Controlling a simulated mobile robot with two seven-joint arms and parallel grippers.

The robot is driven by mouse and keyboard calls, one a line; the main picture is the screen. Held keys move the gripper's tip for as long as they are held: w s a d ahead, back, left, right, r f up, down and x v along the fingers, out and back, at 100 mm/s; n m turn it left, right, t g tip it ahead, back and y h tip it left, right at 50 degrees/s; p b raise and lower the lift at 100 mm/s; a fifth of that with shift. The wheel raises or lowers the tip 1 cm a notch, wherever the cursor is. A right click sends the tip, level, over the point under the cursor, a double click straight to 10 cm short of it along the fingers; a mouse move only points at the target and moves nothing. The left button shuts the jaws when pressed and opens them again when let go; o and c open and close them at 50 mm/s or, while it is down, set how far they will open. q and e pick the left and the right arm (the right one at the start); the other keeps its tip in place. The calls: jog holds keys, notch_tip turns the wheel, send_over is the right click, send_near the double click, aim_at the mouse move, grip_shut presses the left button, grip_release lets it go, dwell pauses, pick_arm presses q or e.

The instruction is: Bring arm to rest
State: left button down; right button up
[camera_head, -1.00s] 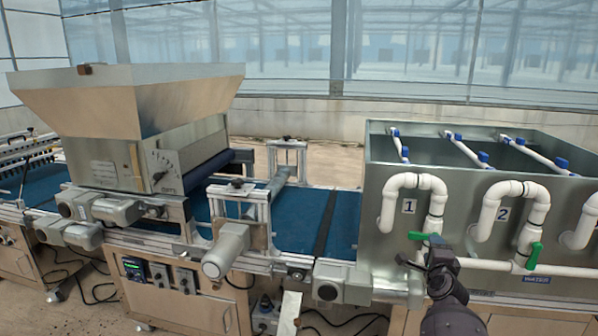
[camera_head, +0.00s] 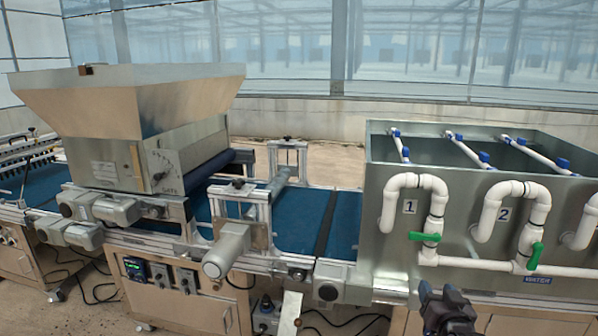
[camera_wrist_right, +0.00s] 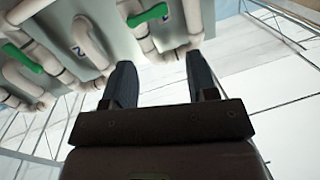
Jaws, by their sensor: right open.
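My right gripper (camera_head: 440,291) is at the lower right of the head view, in front of and below the water tank's pipes. Its two fingers are apart with nothing between them, and the wrist view shows the same open gap (camera_wrist_right: 160,72). It stands apart from the green valve handle (camera_head: 424,237) under pipe 1, which lies about level. The green handle (camera_head: 535,256) by pipe 2 is steeply tilted. The wrist view shows two green handles on white pipes along its upper left. My left gripper is not in view.
The metal water tank (camera_head: 385,255) with white pipes fills the right side. The blue conveyor belt (camera_head: 297,222) runs left from it, past a roller frame, to the large seed hopper (camera_head: 95,110). The wrist view shows clear room right of the fingers.

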jog(key=s+a+f+n+g, duration=0.1)
jog(key=s+f+g, duration=0.1)
jog(key=s+f, duration=0.4)
jog(key=s+a+f+n+g, duration=0.1)
jog(key=s+f, duration=0.6)
jog(key=s, duration=0.7)
jog(key=s+a+f+n+g+y, duration=0.1)
jog(key=s+f+g, duration=0.1)
jog(key=s+f, duration=0.4)
jog(key=s, duration=0.4)
jog(key=shift+s+a+f+n+g, duration=0.3)
jog(key=shift+s+a+g, duration=0.1)
